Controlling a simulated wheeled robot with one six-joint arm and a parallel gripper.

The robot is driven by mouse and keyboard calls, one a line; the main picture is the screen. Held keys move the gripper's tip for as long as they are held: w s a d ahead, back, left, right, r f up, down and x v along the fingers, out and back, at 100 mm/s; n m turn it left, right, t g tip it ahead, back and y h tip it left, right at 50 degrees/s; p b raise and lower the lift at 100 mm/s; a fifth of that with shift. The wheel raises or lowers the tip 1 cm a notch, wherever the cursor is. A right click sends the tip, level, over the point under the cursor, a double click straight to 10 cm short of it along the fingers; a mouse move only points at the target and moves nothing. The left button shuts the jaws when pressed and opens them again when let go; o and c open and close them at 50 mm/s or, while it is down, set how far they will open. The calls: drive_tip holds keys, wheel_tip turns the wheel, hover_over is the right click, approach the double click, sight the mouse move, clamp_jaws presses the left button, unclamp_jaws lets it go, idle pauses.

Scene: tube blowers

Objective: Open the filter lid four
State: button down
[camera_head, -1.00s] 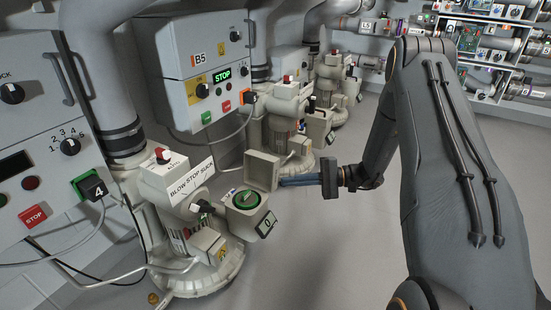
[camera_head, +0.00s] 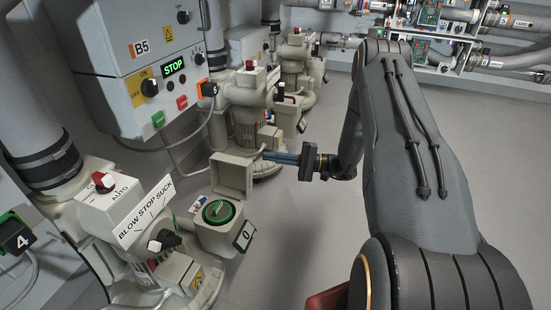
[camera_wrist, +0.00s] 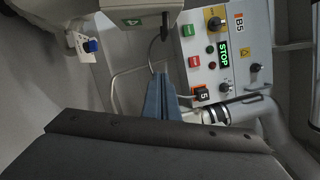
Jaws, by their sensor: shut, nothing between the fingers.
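The filter box of unit four (camera_head: 218,238) is at the lower centre of the head view, with a green round filter (camera_head: 218,211) showing inside. Its beige lid (camera_head: 231,176) stands up, swung open at the back of the box. The fingers also show in the wrist view (camera_wrist: 160,88).
The blower (camera_head: 105,205) with its BLOW STOP SUCK sign stands left of the box. Control box B5 (camera_head: 140,50) is on the wall, its screen reading STOP. More blowers (camera_head: 250,95) stand behind the lid. The floor (camera_head: 300,240) to the right is clear.

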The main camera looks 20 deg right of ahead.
sight(234, 173)
drive_tip(key=a+r+b, duration=0.2)
drive_tip(key=a+b, duration=0.1)
drive_tip(key=a, duration=0.5)
